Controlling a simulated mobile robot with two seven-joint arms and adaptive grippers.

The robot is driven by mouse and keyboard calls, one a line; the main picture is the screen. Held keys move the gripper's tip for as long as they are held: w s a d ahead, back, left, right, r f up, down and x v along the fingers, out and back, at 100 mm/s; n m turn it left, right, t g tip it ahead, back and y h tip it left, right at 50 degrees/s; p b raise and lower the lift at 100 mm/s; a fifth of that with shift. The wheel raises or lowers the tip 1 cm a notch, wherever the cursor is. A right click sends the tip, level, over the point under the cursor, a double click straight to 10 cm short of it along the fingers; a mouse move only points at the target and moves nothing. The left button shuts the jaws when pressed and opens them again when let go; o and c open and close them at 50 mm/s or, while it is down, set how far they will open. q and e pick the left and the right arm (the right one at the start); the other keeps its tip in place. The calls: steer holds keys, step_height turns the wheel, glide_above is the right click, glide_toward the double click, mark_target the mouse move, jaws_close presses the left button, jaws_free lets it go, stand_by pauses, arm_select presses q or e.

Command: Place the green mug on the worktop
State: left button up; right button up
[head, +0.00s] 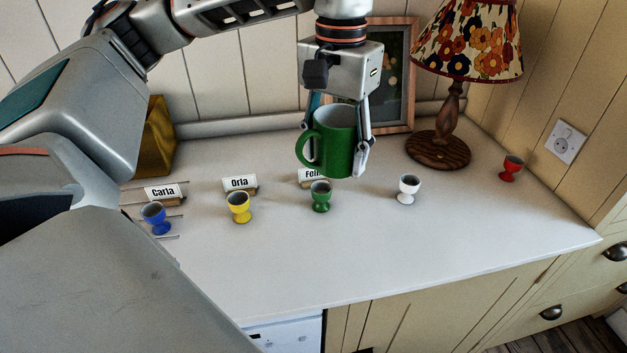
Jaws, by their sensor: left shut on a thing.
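The green mug (338,150) is upright, with its handle toward the left and its inside pale. My left gripper (338,140) is shut on it, one finger on each side. The mug's base shows just above and behind the green egg cup. I cannot tell for sure whether the base touches the white worktop (330,245). My right gripper does not show.
On the worktop stand egg cups: blue (155,217), yellow (239,207), green (320,196), white (408,188) and red (511,168). Name cards "Carla" (163,192) and "Orla" (239,184) stand behind; another (310,176) is partly hidden. A lamp (440,150) and frame (397,75) stand behind. The front worktop is clear.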

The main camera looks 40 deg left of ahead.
arm_select(q)
steer(key=shift+w+f, duration=0.1)
steer(key=shift+f, duration=0.25)
step_height(320, 180, down, 5)
steer(key=b, duration=0.1)
glide_above(330, 243)
step_height(330, 243, down, 9)
steer(key=shift+f, duration=0.75)
step_height(330, 243, down, 3)
steer(key=shift+f, duration=0.1)
steer(key=shift+f+b, duration=0.25)
steer(key=shift+b, duration=0.05)
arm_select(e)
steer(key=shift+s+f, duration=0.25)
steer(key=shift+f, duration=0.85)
arm_select(q)
steer(key=shift+f, duration=0.1)
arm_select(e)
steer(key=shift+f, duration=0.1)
arm_select(q)
steer(key=o, duration=1.3)
